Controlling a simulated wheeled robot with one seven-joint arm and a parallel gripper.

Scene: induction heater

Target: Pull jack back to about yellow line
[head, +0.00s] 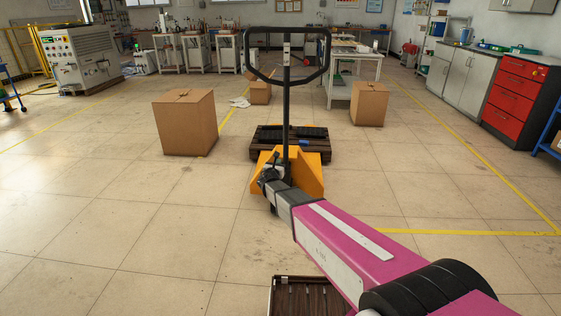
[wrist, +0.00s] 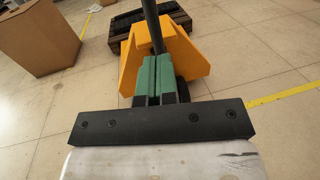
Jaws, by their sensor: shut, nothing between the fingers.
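The pallet jack (head: 310,178) has an orange-yellow body and an upright black handle (head: 286,105) with a loop at the top. It also shows in the wrist view (wrist: 195,60), with its shaft (wrist: 152,25) rising just beyond my fingers. My gripper (head: 268,165) is low in front of the jack, by the shaft. In the wrist view the green fingers of my gripper (wrist: 155,78) are together, with nothing seen between them. I cannot tell whether they touch the shaft. A yellow floor line (head: 470,233) runs across at the right, nearer to me than the jack.
A dark loaded pallet (head: 320,148) sits behind the jack body. Cardboard boxes stand at the left (head: 186,125) and right (head: 370,104). A red drawer cabinet (head: 515,92) is at the far right.

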